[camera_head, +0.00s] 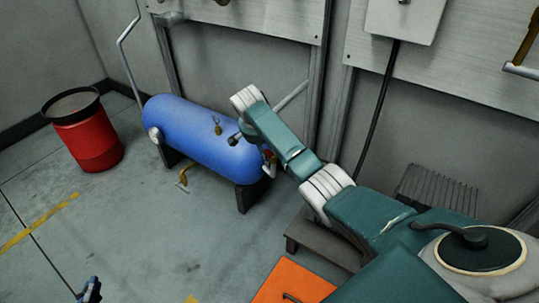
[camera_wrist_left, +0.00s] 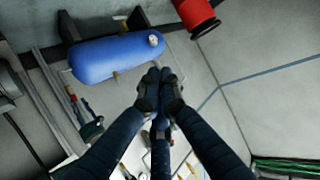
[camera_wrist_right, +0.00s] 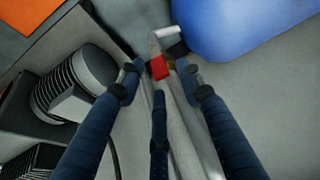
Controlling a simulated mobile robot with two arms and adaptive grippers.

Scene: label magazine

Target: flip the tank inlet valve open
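The blue tank (camera_head: 205,138) lies on dark feet by the wall. The inlet valve's red handle (camera_head: 268,156) shows at the tank's right end, partly covered by my right arm. In the right wrist view the red handle (camera_wrist_right: 159,68) is between the fingertips of my right gripper (camera_wrist_right: 160,78), which is open. A brassy part shows beside the handle; contact with the fingers cannot be told. In the head view the right gripper is hidden. My left gripper (camera_head: 90,290) is at the bottom edge, away from the tank. Its fingertips are together and empty in the left wrist view (camera_wrist_left: 160,78).
A pale pipe (camera_wrist_right: 195,115) runs below the handle. A ribbed grey motor-like unit (camera_wrist_right: 75,80) stands left of my right gripper. A red bin (camera_head: 88,135) stands left of the tank. An orange panel (camera_head: 290,283) lies at front.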

